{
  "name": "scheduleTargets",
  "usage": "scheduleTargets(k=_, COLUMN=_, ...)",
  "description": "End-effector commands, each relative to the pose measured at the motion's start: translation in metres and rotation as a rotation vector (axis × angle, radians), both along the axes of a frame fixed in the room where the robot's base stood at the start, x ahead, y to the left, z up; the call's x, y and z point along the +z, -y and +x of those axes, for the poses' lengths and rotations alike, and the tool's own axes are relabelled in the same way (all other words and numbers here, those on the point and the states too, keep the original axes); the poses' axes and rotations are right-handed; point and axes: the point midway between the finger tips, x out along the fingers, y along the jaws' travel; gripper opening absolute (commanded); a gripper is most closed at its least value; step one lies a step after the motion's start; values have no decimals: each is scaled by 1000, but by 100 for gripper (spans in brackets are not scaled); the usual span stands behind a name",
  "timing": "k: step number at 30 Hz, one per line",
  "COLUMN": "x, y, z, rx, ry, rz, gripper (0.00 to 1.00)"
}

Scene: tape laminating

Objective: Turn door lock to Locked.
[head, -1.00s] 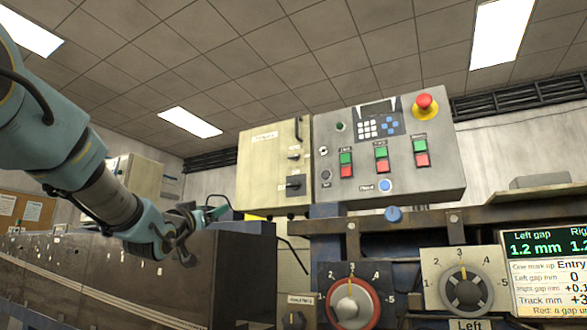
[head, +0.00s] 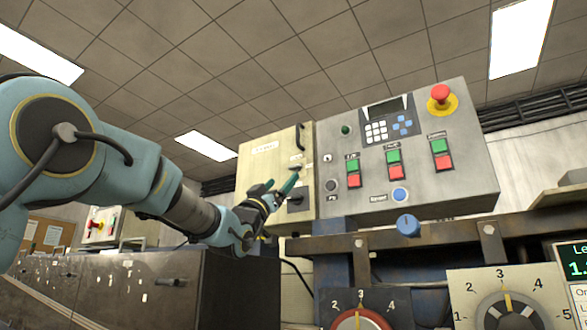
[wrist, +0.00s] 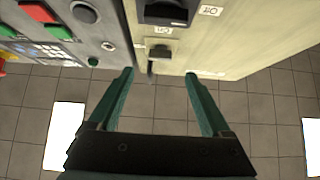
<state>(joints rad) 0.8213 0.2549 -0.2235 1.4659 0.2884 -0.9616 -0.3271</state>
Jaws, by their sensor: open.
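The beige cabinet (head: 262,195) has a small dark knob, which looks like the door lock (head: 295,167), below its handle and above a larger black rotary switch (head: 295,196). In the wrist view the lock (wrist: 159,52) lies just beyond the fingertips, roughly in line with the gap between them. The larger switch (wrist: 166,12) is at the top edge. My gripper (head: 282,184) is open and empty in front of the cabinet door; its teal fingers (wrist: 160,75) appear apart from the lock. I cannot read whether the lock stands at Locked.
The grey control panel (head: 440,195) with lit-coloured buttons and a red emergency stop (head: 440,98) adjoins the cabinet on the right. The cabinet's black handle (head: 299,136) stands out above the lock. A dark metal machine body (head: 130,285) lies below my arm.

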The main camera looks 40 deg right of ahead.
Motion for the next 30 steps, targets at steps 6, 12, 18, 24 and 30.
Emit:
scheduleTargets(k=6, x=36, y=30, z=8, rx=-1, ry=-1, rz=0, gripper=82)
scheduleTargets(k=12, x=52, y=48, z=13, rx=0, ry=0, rz=1, gripper=82)
scheduleTargets(k=18, x=57, y=55, z=14, rx=0, ry=-1, rz=2, gripper=82)
scheduleTargets(k=24, x=56, y=55, z=15, rx=1, ry=0, rz=1, gripper=82)
scheduleTargets(k=30, x=56, y=55, z=15, rx=1, ry=0, rz=1, gripper=64)
